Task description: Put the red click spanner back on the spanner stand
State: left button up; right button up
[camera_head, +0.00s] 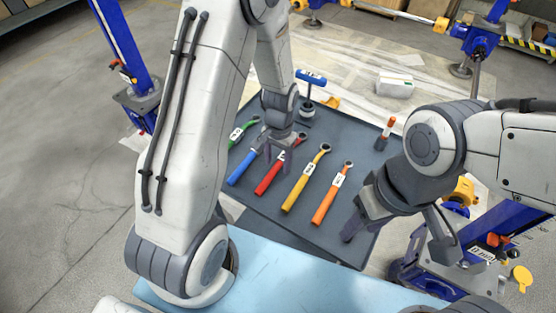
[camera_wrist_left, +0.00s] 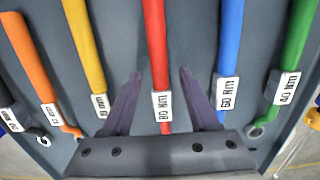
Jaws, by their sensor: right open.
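The red click spanner (camera_head: 268,178) lies in a row of spanners on a dark grey surface (camera_head: 301,233); I cannot tell whether this surface is the spanner stand. In the left wrist view the red spanner (camera_wrist_left: 155,50) bears a white 80 label. My left gripper (camera_head: 277,158) is over its upper part. In the left wrist view the left gripper's fingers (camera_wrist_left: 159,88) are apart, one on each side of the red spanner, with gaps between. My right gripper (camera_head: 362,218) is open and apart from the spanners, over the right edge.
Green (camera_head: 243,132), blue (camera_head: 243,170), yellow (camera_head: 301,186) and orange (camera_head: 328,200) spanners lie close beside the red one. A blue-handled T-shaped tool (camera_head: 311,78) stands behind. A small orange-topped item (camera_head: 385,133) stands at the right. Blue jacks flank the area.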

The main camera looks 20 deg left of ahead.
aim_at(279, 162)
pick_arm(q)
notch_tip(279, 162, up, 12)
jog(key=p, duration=0.1)
jog(key=s+d+r+m, duration=0.2)
jog(key=s+d+r, duration=0.2)
jog(key=s, duration=0.6)
jog(key=s+d+r+m+h, duration=0.1)
jog(key=s+d+r+m, duration=0.2)
jog(key=s+d, duration=0.6)
jog(key=shift+s+r+t, duration=0.3)
jog(key=shift+s+r, duration=0.15)
jog(key=shift+s, duration=0.1)
notch_tip(279, 162, up, 6)
jog(key=p, duration=0.6)
jog(key=shift+r+p, duration=0.25)
jog(key=shift+p, duration=0.05)
